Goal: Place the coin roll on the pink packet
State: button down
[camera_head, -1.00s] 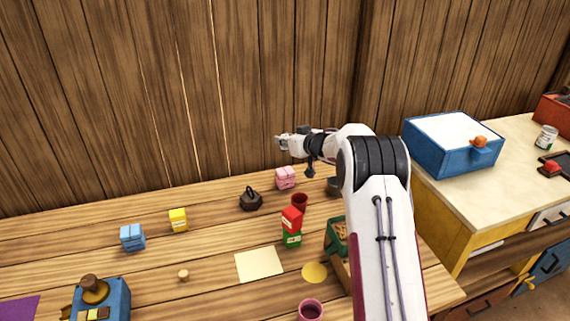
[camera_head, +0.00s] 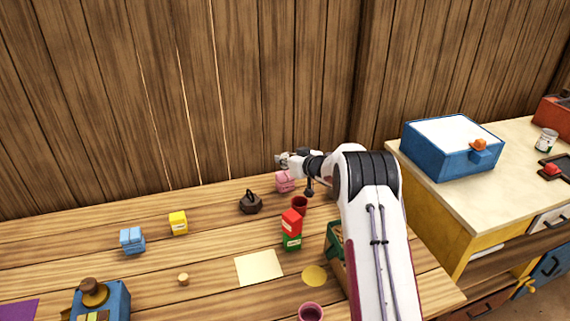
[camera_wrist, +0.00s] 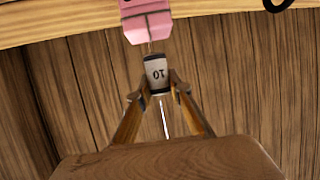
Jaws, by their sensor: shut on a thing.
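The coin roll (camera_wrist: 156,74) is a small pale cylinder with dark ends and dark print. In the wrist view my gripper (camera_wrist: 159,85) is shut on it, one finger on each side. The pink packet (camera_wrist: 147,20) sits on the table just beyond the roll in that view, with a dark band across it. In the head view the pink packet (camera_head: 284,182) stands near the back edge of the table, and my gripper (camera_head: 283,161) is just above it. The roll is too small to make out in the head view. I cannot tell whether roll and packet touch.
A dark kettle-shaped weight (camera_head: 250,203) stands left of the packet, and a dark red cup (camera_head: 299,204) in front. A red box (camera_head: 291,220) sits on a green box (camera_head: 292,241). The plank wall (camera_head: 230,90) is close behind.

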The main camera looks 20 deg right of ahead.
jog(key=shift+f, duration=1)
jog(key=shift+f, duration=0.1)
jog(key=c, duration=1.8)
grip_release()
jog(key=shift+c, duration=0.2)
jog(key=v, duration=1.2)
